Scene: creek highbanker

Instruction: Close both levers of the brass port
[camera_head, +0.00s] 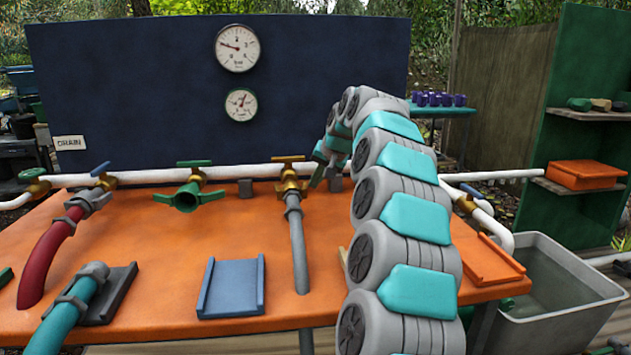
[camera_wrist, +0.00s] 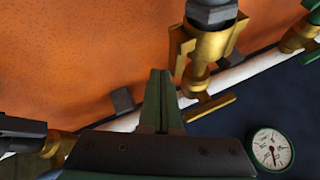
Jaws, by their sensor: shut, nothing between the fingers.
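The brass port (camera_head: 290,187) is on the white pipe at the back of the orange table, with a grey hose fitting pushed into its mouth. In the wrist view the brass port (camera_wrist: 207,48) is right of my fingertips. One lever (camera_wrist: 180,50) is on its near left side, close to my fingers. The other lever (camera_wrist: 238,27) slants out on its right side. How far each stands from the body is hard to tell. My gripper (camera_wrist: 160,74) is shut and empty, apart from the port. In the head view my arm partly hides it.
A green port (camera_head: 188,197) with spread levers is left of the brass one. A brass valve handle (camera_wrist: 209,108) lies close to my fingers. A grey pipe block (camera_wrist: 122,101) is on their left. The dark blue gauge board (camera_head: 130,90) stands behind. A blue tray (camera_head: 232,288) lies in front.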

